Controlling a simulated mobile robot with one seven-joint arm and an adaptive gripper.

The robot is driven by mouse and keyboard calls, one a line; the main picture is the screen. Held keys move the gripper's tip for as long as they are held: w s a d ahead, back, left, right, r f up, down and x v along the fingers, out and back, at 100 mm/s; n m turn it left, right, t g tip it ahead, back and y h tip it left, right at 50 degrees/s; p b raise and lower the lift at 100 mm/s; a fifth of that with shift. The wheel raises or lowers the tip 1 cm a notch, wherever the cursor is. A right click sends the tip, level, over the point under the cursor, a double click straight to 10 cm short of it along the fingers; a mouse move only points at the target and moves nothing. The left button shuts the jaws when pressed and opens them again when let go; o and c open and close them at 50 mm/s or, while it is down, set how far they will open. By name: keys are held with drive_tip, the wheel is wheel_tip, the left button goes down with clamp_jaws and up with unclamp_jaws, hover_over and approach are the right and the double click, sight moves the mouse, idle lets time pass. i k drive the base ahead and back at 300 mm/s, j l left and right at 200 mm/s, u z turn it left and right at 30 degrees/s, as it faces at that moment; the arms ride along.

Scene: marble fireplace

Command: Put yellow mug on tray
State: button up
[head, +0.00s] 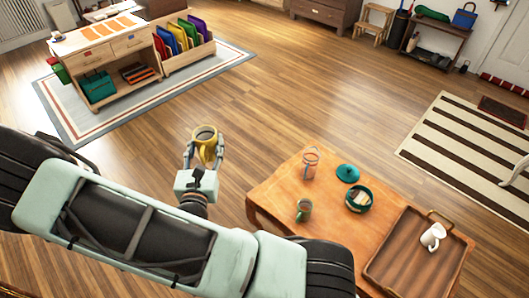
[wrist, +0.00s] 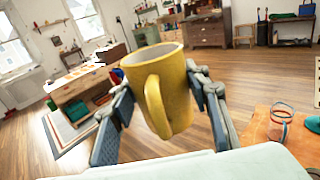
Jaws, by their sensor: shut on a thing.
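The yellow mug (wrist: 176,98) is held upright between the two fingers of my gripper (head: 205,154), with its handle facing the wrist camera. In the head view the yellow mug (head: 207,140) is in the air over the wood floor, to the left of the table. My gripper is shut on it. The brown wooden tray (head: 396,246) lies on the right part of the orange-brown table (head: 272,196). A white pitcher-like vessel (head: 433,236) stands in the tray, towards its right side. The rest of the tray is bare.
On the table stand a glass with an orange band (head: 310,163), a green mug (head: 304,210), a teal lid (head: 348,173) and a round teal container (head: 358,200). A wooden cart (head: 100,47) stands on a rug at upper left. Open floor lies between.

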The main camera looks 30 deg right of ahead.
sight(395, 273)
drive_tip(key=k, duration=0.4)
drive_tip(key=k+z, duration=0.15)
drive_tip(key=z, duration=0.25)
drive_tip(key=k+z, duration=0.1)
drive_tip(key=z, duration=1.4)
drive_tip(key=j+z, duration=0.15)
drive_tip(key=i+j+z, duration=0.2)
drive_tip(key=i+j, duration=0.1)
drive_tip(key=j, duration=1.2)
drive_tip(key=i, duration=0.05)
